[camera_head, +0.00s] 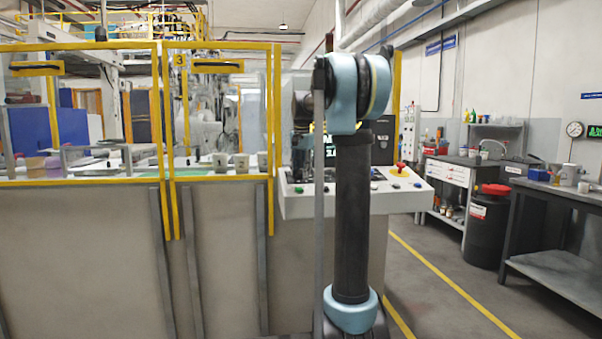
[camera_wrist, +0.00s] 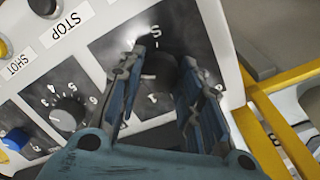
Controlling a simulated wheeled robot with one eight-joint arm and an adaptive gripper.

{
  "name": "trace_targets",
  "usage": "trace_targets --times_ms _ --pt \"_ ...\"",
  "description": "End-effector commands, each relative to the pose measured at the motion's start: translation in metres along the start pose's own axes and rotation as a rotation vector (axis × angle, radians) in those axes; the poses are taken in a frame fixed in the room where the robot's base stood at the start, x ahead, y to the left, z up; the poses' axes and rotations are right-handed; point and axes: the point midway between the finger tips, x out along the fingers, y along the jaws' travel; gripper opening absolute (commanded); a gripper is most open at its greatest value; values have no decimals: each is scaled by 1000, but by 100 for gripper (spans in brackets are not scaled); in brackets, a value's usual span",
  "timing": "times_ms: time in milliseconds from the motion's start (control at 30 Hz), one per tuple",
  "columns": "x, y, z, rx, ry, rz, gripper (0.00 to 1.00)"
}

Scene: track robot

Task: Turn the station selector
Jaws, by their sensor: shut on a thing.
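In the wrist view a dark station selector knob (camera_wrist: 155,76) sits on a black dial plate (camera_wrist: 108,44) of the white panel. White markings show at the plate's top edge; most of its scale is hidden behind the fingers. My gripper (camera_wrist: 167,62) reaches over the plate with one blue-padded finger on each side of the knob, shut on it. Where the knob points cannot be told.
A smaller grey numbered knob (camera_wrist: 69,113) and a blue button (camera_wrist: 16,139) lie left of my gripper, with a STOP label (camera_wrist: 67,24) above. Yellow framing (camera_wrist: 275,120) is close on the right. A red emergency button (camera_head: 401,166) is on the console's right.

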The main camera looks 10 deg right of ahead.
Motion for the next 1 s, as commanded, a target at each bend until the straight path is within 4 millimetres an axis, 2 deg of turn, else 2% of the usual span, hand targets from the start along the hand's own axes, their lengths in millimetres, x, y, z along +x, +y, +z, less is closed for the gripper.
trace_targets --times_ms 467,500,600,1000 --pt "-1 -2 -2 16 4 -6 9" --pt "-1 -2 -2 16 4 -6 36" --pt "-1 -2 -2 16 3 -5 54" --pt "-4 0 -1 16 1 -2 54"
